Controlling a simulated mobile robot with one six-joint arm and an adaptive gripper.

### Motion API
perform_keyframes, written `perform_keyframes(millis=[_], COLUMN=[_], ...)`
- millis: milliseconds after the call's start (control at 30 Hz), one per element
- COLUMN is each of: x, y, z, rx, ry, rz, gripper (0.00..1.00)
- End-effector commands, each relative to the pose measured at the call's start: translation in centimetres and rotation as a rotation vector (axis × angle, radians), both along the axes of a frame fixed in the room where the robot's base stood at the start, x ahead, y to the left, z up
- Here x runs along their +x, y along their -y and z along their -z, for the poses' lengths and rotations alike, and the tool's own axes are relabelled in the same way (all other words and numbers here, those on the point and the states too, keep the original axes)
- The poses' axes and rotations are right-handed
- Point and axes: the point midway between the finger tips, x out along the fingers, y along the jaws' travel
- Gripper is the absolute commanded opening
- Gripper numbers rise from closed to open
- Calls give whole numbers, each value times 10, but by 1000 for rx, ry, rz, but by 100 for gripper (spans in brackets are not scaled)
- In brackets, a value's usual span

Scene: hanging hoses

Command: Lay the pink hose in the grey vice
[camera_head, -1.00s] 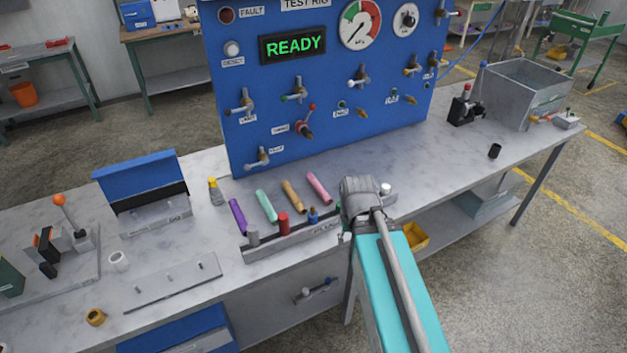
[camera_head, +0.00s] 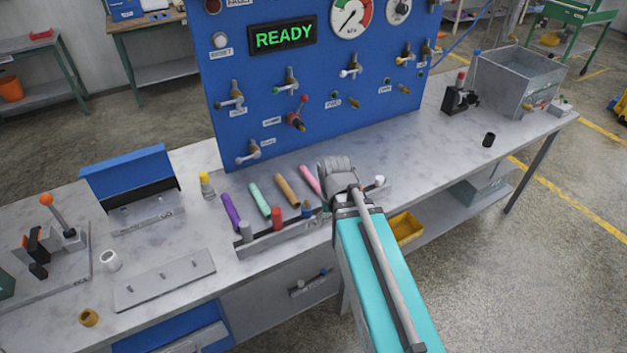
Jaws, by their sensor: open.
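The pink hose (camera_head: 308,179) is a short tube lying on the bench, rightmost in a row of coloured hoses. My gripper (camera_head: 337,172) is just right of it, seen from behind and above. The gripper overlaps the hose's right side in view. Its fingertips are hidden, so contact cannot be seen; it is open. No grey vice can be named with certainty. A long grey fixture (camera_head: 262,250) with coloured posts stands in front of the hoses, partly hidden by my arm. Another grey block (camera_head: 152,217) stands left, before a blue upright plate.
Tan (camera_head: 287,190), mint (camera_head: 259,200) and purple (camera_head: 231,212) hoses lie close left of the pink one. The blue test panel (camera_head: 310,100) with protruding valves stands behind. The bench (camera_head: 430,140) is mostly clear right of my gripper, up to a black cylinder (camera_head: 489,140).

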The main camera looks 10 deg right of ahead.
Motion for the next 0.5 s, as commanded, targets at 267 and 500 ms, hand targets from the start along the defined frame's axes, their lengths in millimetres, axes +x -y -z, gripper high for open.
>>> perform_keyframes(millis=[267, 500], x=[96, 192], y=[-9, -7], z=[-19, -36], rx=[10, 16], ry=[36, 78], rz=[-93, -202], gripper=[83, 83])
